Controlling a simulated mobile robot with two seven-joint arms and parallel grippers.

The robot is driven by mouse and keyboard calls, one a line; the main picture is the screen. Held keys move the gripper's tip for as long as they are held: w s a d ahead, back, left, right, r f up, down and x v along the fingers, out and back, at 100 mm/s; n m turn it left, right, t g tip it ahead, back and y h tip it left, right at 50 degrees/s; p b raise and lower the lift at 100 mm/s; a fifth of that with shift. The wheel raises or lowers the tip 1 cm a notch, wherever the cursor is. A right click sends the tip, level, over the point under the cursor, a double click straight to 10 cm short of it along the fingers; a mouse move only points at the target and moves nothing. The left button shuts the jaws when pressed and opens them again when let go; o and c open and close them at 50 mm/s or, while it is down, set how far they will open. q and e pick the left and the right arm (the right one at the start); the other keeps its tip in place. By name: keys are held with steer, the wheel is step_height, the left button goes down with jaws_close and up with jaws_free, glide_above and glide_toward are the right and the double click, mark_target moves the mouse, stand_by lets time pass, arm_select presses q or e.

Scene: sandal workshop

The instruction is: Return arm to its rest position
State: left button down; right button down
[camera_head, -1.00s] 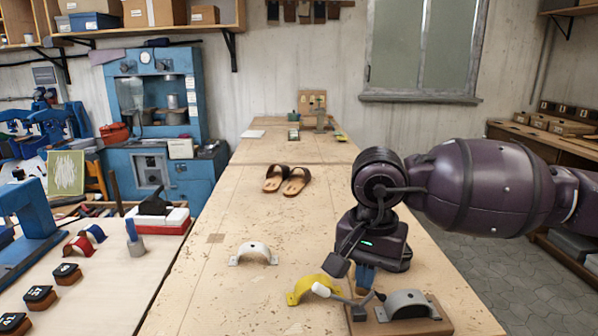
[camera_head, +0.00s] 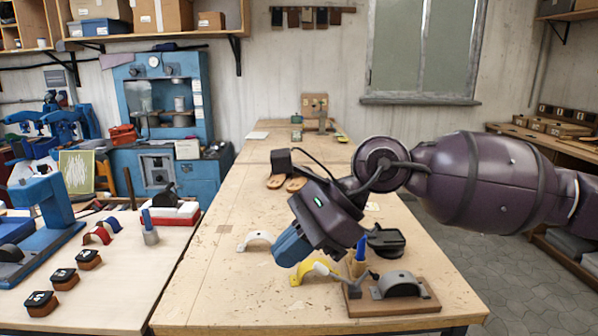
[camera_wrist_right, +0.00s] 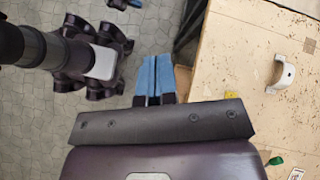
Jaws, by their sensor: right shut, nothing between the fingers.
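My right arm comes in from the right in the head view. Its gripper (camera_head: 290,248) has blue fingers, points down and to the left, and is tilted above the workbench (camera_head: 215,285). In the right wrist view the two blue fingers (camera_wrist_right: 153,80) lie together with nothing between them, and grey floor shows beyond them. My left gripper is in neither view.
Near the gripper are a white arched strap (camera_head: 257,238), a yellow arched strap (camera_head: 312,273) and a wooden board (camera_head: 415,302) bearing a grey arch (camera_head: 398,284). Brown sandals (camera_head: 277,182) are partly hidden behind my gripper. A blue machine (camera_head: 190,165) stands at the back left.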

steer(key=a+r+m+g+y, duration=0.1)
steer(key=a+r+m+y, duration=0.45)
steer(key=m+y, duration=0.2)
steer(key=w+d+r+m+t+y, duration=0.25)
steer(key=w+m+t+y, duration=0.2)
steer(key=m, duration=0.55)
steer(key=w+d+f+m+t+h, duration=0.3)
steer(key=w+d+f+m+t, duration=0.35)
steer(key=m+t, duration=0.85)
steer(key=s+d+f+m+h, duration=0.1)
steer(key=d+f+m+h, duration=0.55)
steer(key=f+m, duration=0.3)
steer(key=d+f+m+h, duration=0.5)
steer(key=d+f+m, duration=0.25)
steer(key=f, duration=0.35)
steer(key=s+d+f+m+g+h, duration=0.2)
steer(key=s+d+f+m+h, duration=0.1)
steer(key=s+f, duration=0.9)
steer(key=s+d+f+m+g+h, duration=0.3)
steer(key=s+d+f+m, duration=0.2)
steer(key=s+f, duration=0.8)
steer(key=d, duration=0.3)
steer(key=shift+s+d+f+m+h, duration=0.15)
steer(key=shift+d+f+m+h, duration=0.1)
steer(key=shift+m+h, duration=0.1)
